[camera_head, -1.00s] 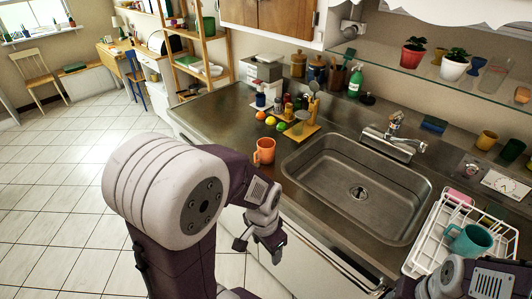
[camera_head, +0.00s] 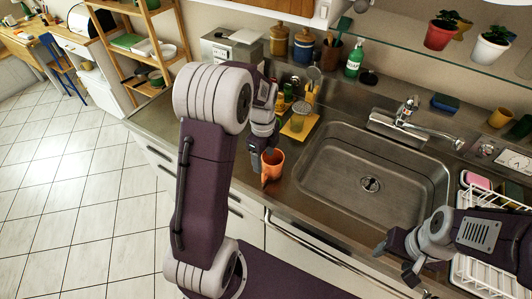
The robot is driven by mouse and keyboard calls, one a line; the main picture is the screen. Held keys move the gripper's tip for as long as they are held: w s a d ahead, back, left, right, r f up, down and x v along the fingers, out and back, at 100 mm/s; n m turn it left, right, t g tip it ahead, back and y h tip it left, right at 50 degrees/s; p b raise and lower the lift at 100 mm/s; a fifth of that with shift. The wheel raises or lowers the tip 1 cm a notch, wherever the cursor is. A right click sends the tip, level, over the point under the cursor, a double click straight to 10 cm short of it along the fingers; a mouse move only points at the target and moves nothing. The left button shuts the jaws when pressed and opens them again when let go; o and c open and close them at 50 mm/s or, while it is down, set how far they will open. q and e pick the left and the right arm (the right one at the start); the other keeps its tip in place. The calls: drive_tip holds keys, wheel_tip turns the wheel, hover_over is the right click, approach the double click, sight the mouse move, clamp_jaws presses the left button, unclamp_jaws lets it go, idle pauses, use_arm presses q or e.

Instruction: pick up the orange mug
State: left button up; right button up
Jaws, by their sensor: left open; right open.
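The orange mug (camera_head: 273,167) stands upright on the steel counter, just left of the sink, with its handle towards the counter's front edge. My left gripper (camera_head: 260,157) is open, with its fingers pointing down at the mug's left rim. It overlaps the mug in this view, and I cannot tell whether it touches it or whether a finger is inside the cup. My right gripper (camera_head: 396,262) is open and empty, in front of the sink's right front corner.
The sink (camera_head: 345,190) lies right of the mug, with a faucet (camera_head: 408,112) behind it. A yellow board (camera_head: 299,124) with bottles and utensils stands behind the mug. A white dish rack (camera_head: 478,277) is at the right, partly behind my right arm.

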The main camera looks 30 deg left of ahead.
sight(266, 178)
use_arm(q)
drive_tip(key=shift+s+d+f, duration=0.2)
drive_tip(key=shift+s+d, duration=0.65)
drive_tip(key=shift+s, duration=0.05)
drive_tip(key=f, duration=0.2)
drive_tip(key=w+a+f, duration=0.1)
drive_tip(key=shift+a+f, duration=0.1)
drive_tip(key=shift+f, duration=0.1)
drive_tip(key=f, duration=0.1)
drive_tip(key=f+p, duration=0.1)
drive_tip(key=f, duration=0.1)
drive_tip(key=d+f, duration=0.1)
drive_tip(key=shift+s+f, duration=0.2)
drive_tip(key=shift+f, duration=0.15)
drive_tip(key=shift+w+a+f, duration=0.15)
drive_tip(key=shift+a+f, duration=0.05)
drive_tip(key=shift+r, duration=0.1)
drive_tip(key=c, duration=0.8)
drive_tip(key=shift+d, duration=0.1)
clamp_jaws()
use_arm(e)
drive_tip(key=shift+s+d+r, duration=0.25)
drive_tip(key=shift+d+r, duration=0.5)
drive_tip(key=shift+r, duration=0.05)
